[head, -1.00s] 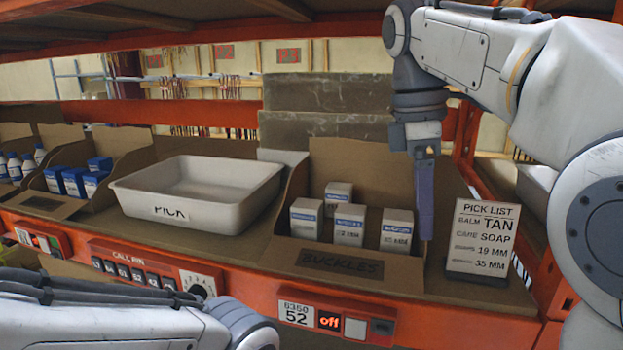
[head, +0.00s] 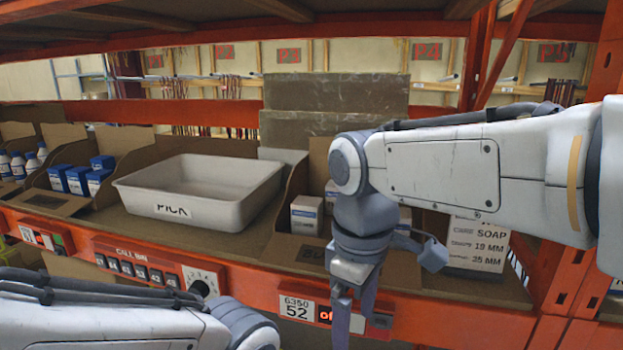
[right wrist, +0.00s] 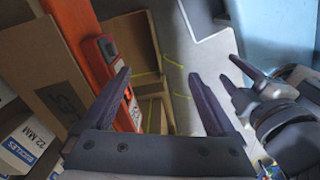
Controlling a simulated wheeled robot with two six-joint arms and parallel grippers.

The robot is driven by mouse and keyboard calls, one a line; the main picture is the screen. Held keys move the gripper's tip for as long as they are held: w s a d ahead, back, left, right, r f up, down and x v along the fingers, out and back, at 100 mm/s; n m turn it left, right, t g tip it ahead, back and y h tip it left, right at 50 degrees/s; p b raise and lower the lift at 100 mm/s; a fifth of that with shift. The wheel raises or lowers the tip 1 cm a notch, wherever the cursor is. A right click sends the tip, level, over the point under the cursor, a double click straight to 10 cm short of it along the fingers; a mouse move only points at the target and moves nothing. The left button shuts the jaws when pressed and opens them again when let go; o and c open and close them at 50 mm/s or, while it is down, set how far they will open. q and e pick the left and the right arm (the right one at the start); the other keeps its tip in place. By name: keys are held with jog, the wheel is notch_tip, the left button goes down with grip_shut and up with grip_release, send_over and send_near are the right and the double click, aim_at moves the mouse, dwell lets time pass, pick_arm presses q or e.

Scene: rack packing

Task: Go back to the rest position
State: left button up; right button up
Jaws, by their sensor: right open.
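My right gripper (head: 354,312) hangs with its fingers down in front of the shelf edge, near the 6350 52 label, in the head view. Its two fingers stand apart with nothing between them in the right wrist view (right wrist: 160,80). My left arm lies low at the left of the head view, its gripper out of that frame. My left gripper (right wrist: 230,70) shows at the right of the right wrist view, with dark fingers seen at a slant; its opening is unclear.
The PICK tote (head: 145,195) on the shelf looks empty. The buckles bin (head: 285,250) holds small white boxes (head: 306,215), partly hidden by my right arm, as is the pick list card (head: 478,250). Blue boxes (head: 77,180) stand further left. The orange shelf edge (head: 245,285) runs close to my right gripper.

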jog(key=s+f+m+b, duration=0.2)
jog(key=s+f, duration=0.4)
jog(key=f, duration=0.3)
jog(key=s+a+f+m+y+b, duration=0.1)
jog(key=s+f+b, duration=0.3)
jog(key=f, duration=0.6)
jog(key=shift+s+m+b, duration=0.3)
jog(key=shift+s+m, duration=0.3)
jog(key=shift+s, duration=0.3)
jog(key=shift+a, duration=0.1)
jog(key=shift+a, duration=0.15)
dwell(1.5)
